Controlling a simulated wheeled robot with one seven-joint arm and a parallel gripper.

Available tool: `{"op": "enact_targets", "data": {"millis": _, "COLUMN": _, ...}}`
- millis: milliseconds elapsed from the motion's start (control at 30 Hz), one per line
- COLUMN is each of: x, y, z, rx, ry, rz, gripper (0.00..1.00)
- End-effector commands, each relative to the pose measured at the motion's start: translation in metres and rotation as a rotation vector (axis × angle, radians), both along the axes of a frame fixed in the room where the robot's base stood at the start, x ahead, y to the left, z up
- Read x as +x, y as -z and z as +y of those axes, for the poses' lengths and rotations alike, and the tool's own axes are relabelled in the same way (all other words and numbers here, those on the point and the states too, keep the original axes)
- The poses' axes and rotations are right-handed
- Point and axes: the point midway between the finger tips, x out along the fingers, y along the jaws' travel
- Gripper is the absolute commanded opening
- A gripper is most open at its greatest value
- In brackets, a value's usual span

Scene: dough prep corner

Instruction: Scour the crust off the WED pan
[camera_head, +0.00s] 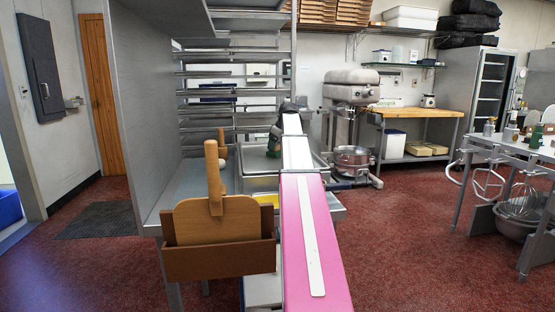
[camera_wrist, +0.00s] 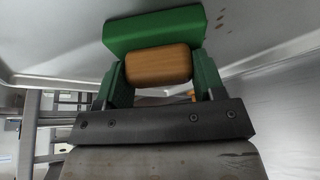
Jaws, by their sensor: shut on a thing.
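My gripper (camera_wrist: 160,80) is shut on a scrubber with a wooden handle (camera_wrist: 157,64) and a long green block (camera_wrist: 152,31) beyond it. Its green fingers stand on either side of the handle. The green block is at or close over a grey metal pan (camera_wrist: 270,22); I cannot tell whether they touch. Small brown crust spots (camera_wrist: 222,17) show just right of the green block. In the head view my gripper (camera_head: 274,142) is over a grey pan (camera_head: 252,184) on the steel counter, partly hidden by my pink and white arm. No WED label is readable.
A wooden board with an upright handle (camera_head: 214,180) stands in a brown holder (camera_head: 220,262) at the counter's front. A steel side panel (camera_head: 150,110) bounds the left. A tray rack (camera_head: 235,75) stands behind. Open red floor (camera_head: 410,240) lies to the right.

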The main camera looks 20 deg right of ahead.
Motion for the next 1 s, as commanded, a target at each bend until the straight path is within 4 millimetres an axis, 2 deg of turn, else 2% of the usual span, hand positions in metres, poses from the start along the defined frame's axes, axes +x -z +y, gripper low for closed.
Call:
{"op": "enact_targets", "data": {"millis": 133, "x": 0.011, "y": 0.000, "z": -0.003, "rx": 0.000, "ry": 0.000, "rz": 0.000, "gripper": 0.34}}
{"op": "enact_targets", "data": {"millis": 567, "x": 0.014, "y": 0.000, "z": -0.004, "rx": 0.000, "ry": 0.000, "rz": 0.000, "gripper": 0.34}}
{"op": "enact_targets", "data": {"millis": 1000, "x": 0.049, "y": 0.001, "z": -0.013, "rx": 0.000, "ry": 0.000, "rz": 0.000, "gripper": 0.34}}
